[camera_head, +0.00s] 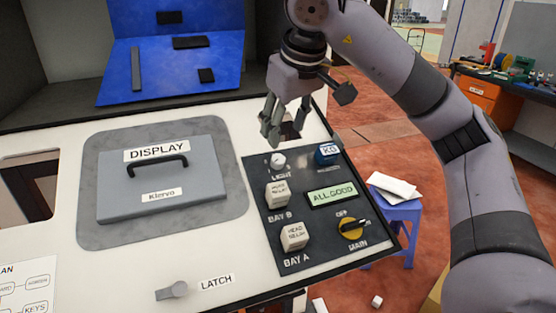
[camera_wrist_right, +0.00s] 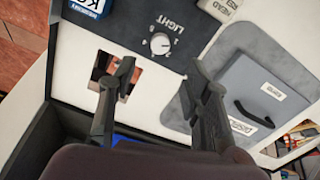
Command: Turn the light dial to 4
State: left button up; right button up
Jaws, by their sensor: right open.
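The light dial (camera_head: 278,160) is a small white knob at the top left of the dark control panel, above the word LIGHT. In the right wrist view the dial (camera_wrist_right: 160,43) shows numbers around it, too small to read surely. My right gripper (camera_head: 278,132) is open and empty just above and behind the dial, apart from it. In the right wrist view its fingers (camera_wrist_right: 168,78) point toward the panel, with the dial beyond the gap between them. My left gripper is not in view.
The control panel (camera_head: 322,228) also carries a blue KG block (camera_head: 328,154), two white bay cubes, an ALL GOOD screen (camera_head: 332,195) and a yellow main switch (camera_head: 351,229). A grey display lid (camera_head: 185,205) with a black handle lies left. A square hole opens behind the dial.

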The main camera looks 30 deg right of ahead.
aim_at(279, 159)
jog(key=x, duration=0.9)
jog(key=shift+s+p, duration=0.1)
jog(key=shift+p, duration=0.3)
jog(key=shift+s, duration=0.1)
jog(key=shift+c, duration=0.3)
grip_shut()
